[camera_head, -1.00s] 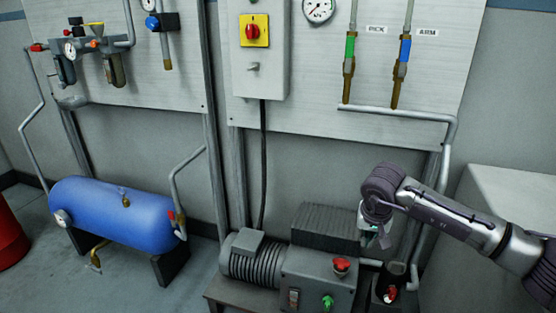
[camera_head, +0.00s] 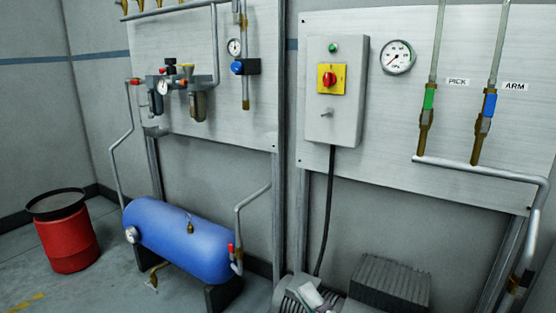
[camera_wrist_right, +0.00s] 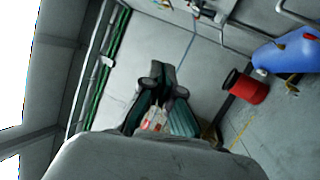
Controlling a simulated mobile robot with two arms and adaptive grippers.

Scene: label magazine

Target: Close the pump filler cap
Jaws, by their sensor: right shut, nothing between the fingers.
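The pump shows only at the bottom edge of the head view: its dark finned block (camera_head: 390,283) and the top of its grey motor (camera_head: 312,297). The rest of the pump is cut off, and I cannot make out a filler cap in either view now. Neither gripper can be made out in the head view.
A blue tank (camera_head: 180,240) stands left of the pump, with a red barrel (camera_head: 67,238) farther left. A grey switch box (camera_head: 335,90), gauge (camera_head: 397,57) and pipes are on the wall panels. Floor between barrel and tank is clear.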

